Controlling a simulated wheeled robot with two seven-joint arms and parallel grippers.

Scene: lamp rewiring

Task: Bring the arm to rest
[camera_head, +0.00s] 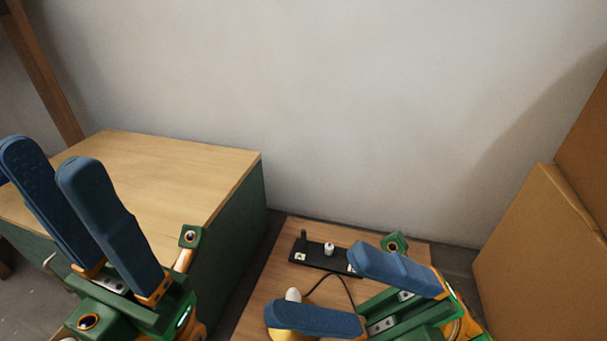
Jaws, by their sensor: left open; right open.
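My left gripper (62,178) is raised at the left, in front of the wooden-topped cabinet. Its two blue fingers point up and stand apart with nothing between them. My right gripper (312,285) is low at the bottom middle, over the wooden board, with its blue fingers pointing left and spread apart. No object shows held in it. Its lower finger partly hides a lamp part with a white bulb-like tip (293,295) and a golden base (290,335). Whether the finger touches it I cannot tell.
A black strip (318,258) with a white knob (329,249) lies on the wooden board (268,290). A dark cable (335,279) runs from near it. The green-sided cabinet (225,160) stands left, cardboard boxes (535,260) stand right, and a bare wall (340,110) is behind.

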